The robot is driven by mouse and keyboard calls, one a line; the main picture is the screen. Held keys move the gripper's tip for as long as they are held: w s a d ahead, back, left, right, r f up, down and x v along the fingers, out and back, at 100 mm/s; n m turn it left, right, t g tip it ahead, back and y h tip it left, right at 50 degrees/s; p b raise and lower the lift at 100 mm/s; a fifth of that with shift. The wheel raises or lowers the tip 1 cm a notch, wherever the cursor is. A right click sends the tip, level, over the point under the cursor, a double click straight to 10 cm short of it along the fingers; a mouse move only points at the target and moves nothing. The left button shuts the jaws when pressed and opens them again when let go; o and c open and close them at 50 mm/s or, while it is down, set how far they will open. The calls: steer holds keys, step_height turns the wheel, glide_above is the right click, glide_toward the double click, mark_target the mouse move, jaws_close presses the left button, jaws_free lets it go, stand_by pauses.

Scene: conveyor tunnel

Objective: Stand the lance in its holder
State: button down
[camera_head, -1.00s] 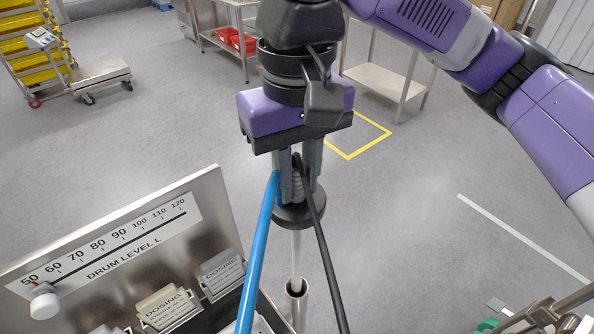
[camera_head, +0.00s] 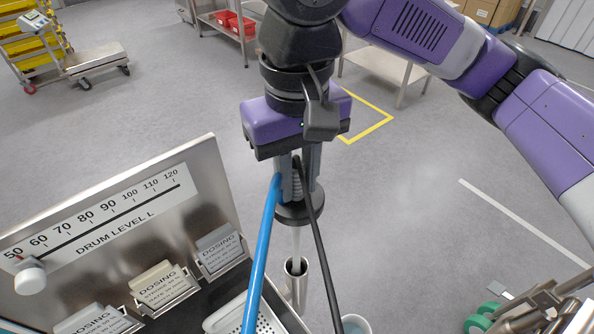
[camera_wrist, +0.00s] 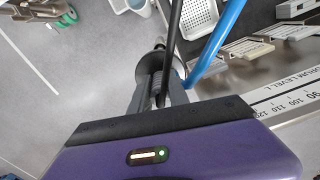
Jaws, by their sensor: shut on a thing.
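My gripper (camera_head: 298,186) is shut on the lance, holding it by the ribbed grip above a dark round collar (camera_head: 299,211). Blue and black hoses run down from the lance head in front of it. The pale thin shaft (camera_head: 296,240) hangs nearly upright below the collar. Its lower end reaches the open mouth of the metal tube holder (camera_head: 297,288) and appears to be inside it; how deep is hidden. In the wrist view my gripper (camera_wrist: 158,100) is around the lance grip, and the collar (camera_wrist: 153,62) shows beyond; the hoses cover part of it.
A metal panel marked drum level (camera_head: 120,215) and several dosing cards (camera_head: 165,288) stand left of the holder. A white perforated tray (camera_head: 235,312) lies beside it. A pale cup (camera_head: 356,324) stands at the lower right. Open floor lies to the right.

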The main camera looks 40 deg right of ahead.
steer(key=b, duration=0.4)
glide_above(297, 235)
steer(key=shift+w+d+f, duration=0.1)
steer(key=shift+w+f, duration=0.05)
steer(key=shift+f, duration=1.8)
steer(key=shift+w+d+f, duration=0.1)
steer(key=shift+f, duration=1.85)
steer(key=shift+f, duration=0.1)
steer(key=shift+f+b, duration=3.95)
steer(key=shift+f, duration=3.35)
steer(key=c, duration=1.2)
jaws_free()
steer(key=shift+o, duration=0.2)
steer(key=shift+r+p, duration=0.95)
steer(key=shift+r, duration=2.95)
